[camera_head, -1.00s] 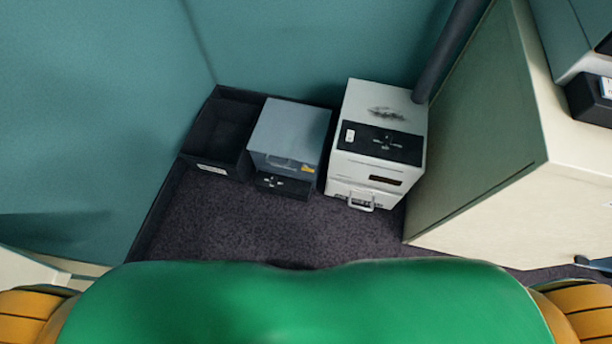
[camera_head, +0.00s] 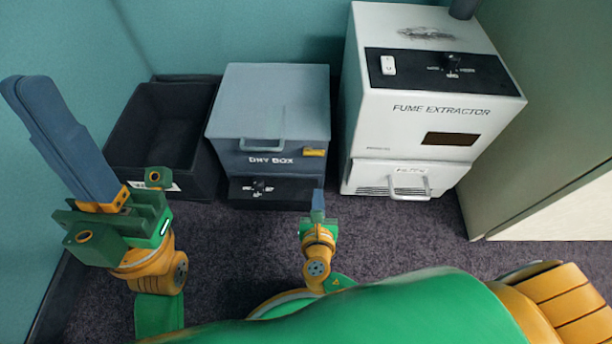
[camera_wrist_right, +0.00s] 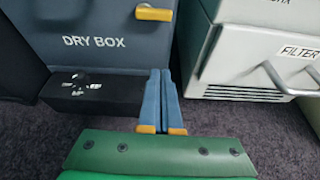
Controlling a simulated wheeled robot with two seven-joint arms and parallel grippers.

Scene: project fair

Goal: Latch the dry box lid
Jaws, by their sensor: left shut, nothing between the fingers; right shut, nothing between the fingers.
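The dry box (camera_head: 225,160) is a blue-grey box with a lid (camera_head: 270,95) that looks down flat, with a handle (camera_head: 262,145) at its front edge. A yellow latch (camera_head: 314,152) lies sideways on the upper right of the front face; it also shows in the right wrist view (camera_wrist_right: 154,13). My right gripper (camera_head: 318,194) is shut and empty, low in front of the box's right side, with its tips (camera_wrist_right: 160,72) apart from the latch. My left gripper (camera_head: 22,84) is shut and empty, raised at the left, away from the box.
An open black bin (camera_head: 157,130) stands left of the dry box. A white fume extractor (camera_head: 420,115) with a filter drawer handle (camera_head: 410,188) stands to the right. A black panel with a knob (camera_head: 262,187) is below the dry box's front. Dark carpet (camera_head: 400,235) lies in front.

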